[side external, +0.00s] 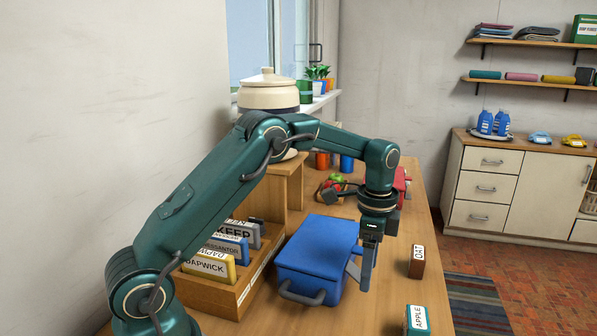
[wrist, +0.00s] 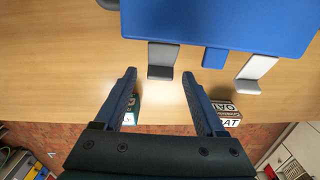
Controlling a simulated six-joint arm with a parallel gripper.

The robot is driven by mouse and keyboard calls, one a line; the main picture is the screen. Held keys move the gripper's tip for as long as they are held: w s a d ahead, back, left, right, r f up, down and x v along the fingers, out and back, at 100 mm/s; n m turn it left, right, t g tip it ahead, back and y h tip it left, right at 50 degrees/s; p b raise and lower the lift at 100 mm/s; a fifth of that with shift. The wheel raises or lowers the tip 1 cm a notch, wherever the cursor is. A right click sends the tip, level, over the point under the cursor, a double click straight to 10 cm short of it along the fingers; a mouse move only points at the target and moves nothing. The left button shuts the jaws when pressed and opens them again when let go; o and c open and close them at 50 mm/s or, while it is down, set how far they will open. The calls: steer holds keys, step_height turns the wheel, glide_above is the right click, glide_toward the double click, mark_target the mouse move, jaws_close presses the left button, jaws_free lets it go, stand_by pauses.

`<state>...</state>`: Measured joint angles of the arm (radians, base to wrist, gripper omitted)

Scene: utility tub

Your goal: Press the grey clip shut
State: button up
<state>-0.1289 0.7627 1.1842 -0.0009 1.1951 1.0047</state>
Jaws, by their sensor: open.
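The blue utility tub (side external: 318,245) stands on the wooden table with its lid on. In the wrist view the tub (wrist: 220,22) fills the top. A grey clip (wrist: 163,60) sticks out from its near edge, swung outward. A paler, whitish clip (wrist: 256,72) also sticks out to its right, and a short blue tab (wrist: 214,57) lies between them. My gripper (wrist: 159,73) is open and empty, with its fingertips just short of the grey clip and apart from it in the picture. In the side view my gripper (side external: 366,285) points down beside the tub's right side, partly hiding the clips there.
An OAT box (side external: 417,262) and an APPLE box (side external: 418,318) stand near the table's right edge. A wooden rack (side external: 250,290) of labelled cards is left of the tub. A red object (side external: 401,183) and small items lie behind my arm. Bare table surrounds the tub's front.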

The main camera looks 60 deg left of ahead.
steer(key=shift+f, duration=0.35)
jaws_close()
steer(key=shift+w+f+g+y, duration=0.1)
steer(key=shift+f+g+y, duration=0.2)
steer(key=shift+y, duration=0.1)
steer(key=shift+f+g+y, duration=0.25)
steer(key=shift+g+y, duration=0.35)
steer(key=shift+y, duration=0.2)
